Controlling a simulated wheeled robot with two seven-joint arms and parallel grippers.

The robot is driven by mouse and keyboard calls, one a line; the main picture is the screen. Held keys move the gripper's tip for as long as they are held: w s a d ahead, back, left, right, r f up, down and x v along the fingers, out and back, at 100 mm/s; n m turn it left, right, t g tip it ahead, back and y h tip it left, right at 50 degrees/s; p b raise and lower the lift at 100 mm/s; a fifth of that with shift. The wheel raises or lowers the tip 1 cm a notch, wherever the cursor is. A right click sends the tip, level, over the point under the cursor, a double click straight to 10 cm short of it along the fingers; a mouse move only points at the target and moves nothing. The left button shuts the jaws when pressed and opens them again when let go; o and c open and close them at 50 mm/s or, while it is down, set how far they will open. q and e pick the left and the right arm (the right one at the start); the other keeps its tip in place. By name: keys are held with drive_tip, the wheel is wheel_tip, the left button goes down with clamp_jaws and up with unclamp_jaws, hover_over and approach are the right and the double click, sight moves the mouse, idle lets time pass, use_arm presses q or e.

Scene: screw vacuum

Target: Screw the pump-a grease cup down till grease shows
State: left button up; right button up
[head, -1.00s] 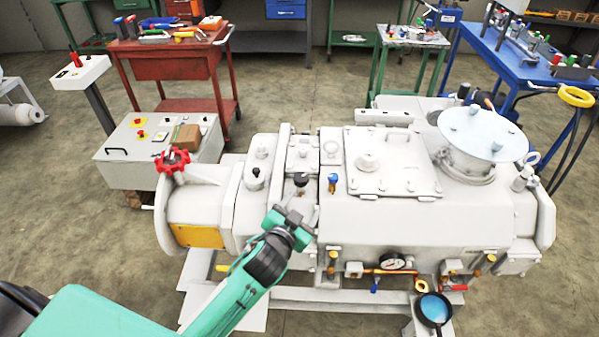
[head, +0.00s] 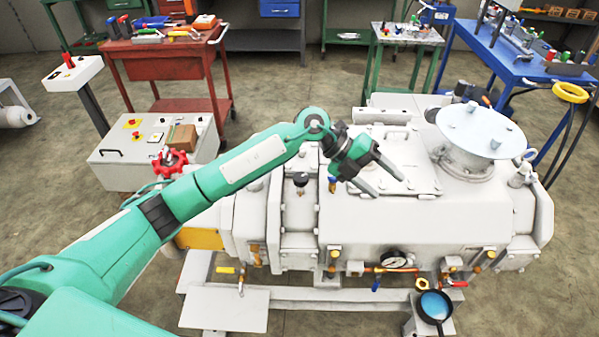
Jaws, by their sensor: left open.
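The large white pump (head: 400,225) fills the middle of the head view. A small upright fitting with a black cap (head: 301,180) stands on its top; it may be the grease cup, but no label can be read. I cannot make out any grease. My right gripper is not in view.
My left arm hides part of the pump's left end and its red handwheel (head: 170,163). A round lid (head: 481,132) stands high at the right. A gauge (head: 393,259) and a pan of blue liquid (head: 434,307) are at the front. A control box (head: 125,165) stands at the left.

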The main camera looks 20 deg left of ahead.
use_arm(q)
drive_tip(key=w+a+y, duration=0.4)
drive_tip(key=a+y, duration=0.1)
drive_tip(key=a, duration=0.3)
wheel_tip(320, 180, up, 3)
drive_tip(key=n+y, duration=0.3)
drive_tip(key=y, duration=0.3)
hover_over(301, 177)
drive_tip(key=shift+m+t, duration=0.3)
drive_tip(key=shift+t, duration=0.1)
wheel_tip(301, 177, down, 13)
drive_tip(key=p, duration=0.3)
drive_tip(key=shift+a, duration=0.1)
drive_tip(key=shift+f, duration=0.5)
drive_tip(key=c, duration=1)
